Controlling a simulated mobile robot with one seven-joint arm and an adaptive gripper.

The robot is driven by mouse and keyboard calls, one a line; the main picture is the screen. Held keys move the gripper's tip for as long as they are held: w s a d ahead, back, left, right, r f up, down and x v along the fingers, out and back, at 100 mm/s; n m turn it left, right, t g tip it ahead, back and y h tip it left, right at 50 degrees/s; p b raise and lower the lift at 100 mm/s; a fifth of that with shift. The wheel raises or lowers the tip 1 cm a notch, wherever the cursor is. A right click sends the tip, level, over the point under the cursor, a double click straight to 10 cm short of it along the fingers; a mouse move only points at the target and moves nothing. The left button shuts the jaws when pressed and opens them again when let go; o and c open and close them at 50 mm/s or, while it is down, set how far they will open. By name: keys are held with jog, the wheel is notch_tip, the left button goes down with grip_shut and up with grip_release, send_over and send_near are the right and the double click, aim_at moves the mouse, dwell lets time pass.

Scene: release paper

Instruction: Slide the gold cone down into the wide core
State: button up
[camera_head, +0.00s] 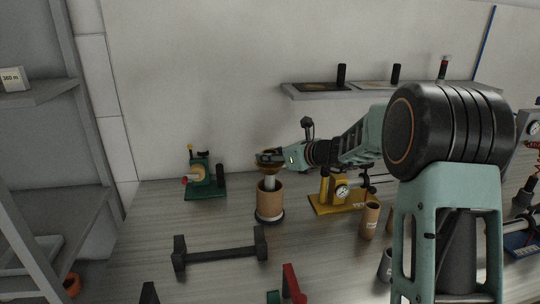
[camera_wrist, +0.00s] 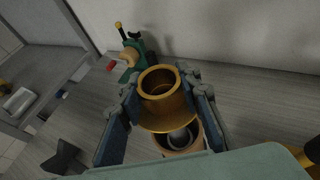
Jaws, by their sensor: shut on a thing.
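The gold cone (camera_wrist: 163,97) is a hollow gold piece with a wide lower flange. It sits between the fingers of my gripper (camera_wrist: 168,100) in the wrist view, and my gripper is shut on it. The wide core (camera_head: 270,200) is a brown cardboard tube standing upright on a dark round base, with a pale post rising from its middle. In the head view my gripper (camera_head: 271,160) is above the core, with the cone (camera_head: 269,168) at the top of the post. The core's open rim (camera_wrist: 196,146) shows below the flange in the wrist view. The flange looks above the rim.
A green fixture (camera_head: 203,180) stands to the left, and a yellow fixture with a dial (camera_head: 337,196) to the right. A black stand (camera_head: 221,250) lies in front. Smaller brown tubes (camera_head: 369,220) stand at the right. A wall shelf (camera_head: 385,89) hangs behind.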

jog(key=shift+f+b, duration=3.35)
jog(key=shift+f, duration=0.45)
jog(key=o, duration=1.4)
jog(key=shift+s+f, duration=0.1)
jog(key=shift+c, duration=0.2)
send_near(273, 177)
jog(key=shift+s+d+r, duration=0.1)
jog(key=shift+s+r, duration=0.05)
jog(key=shift+r, duration=0.05)
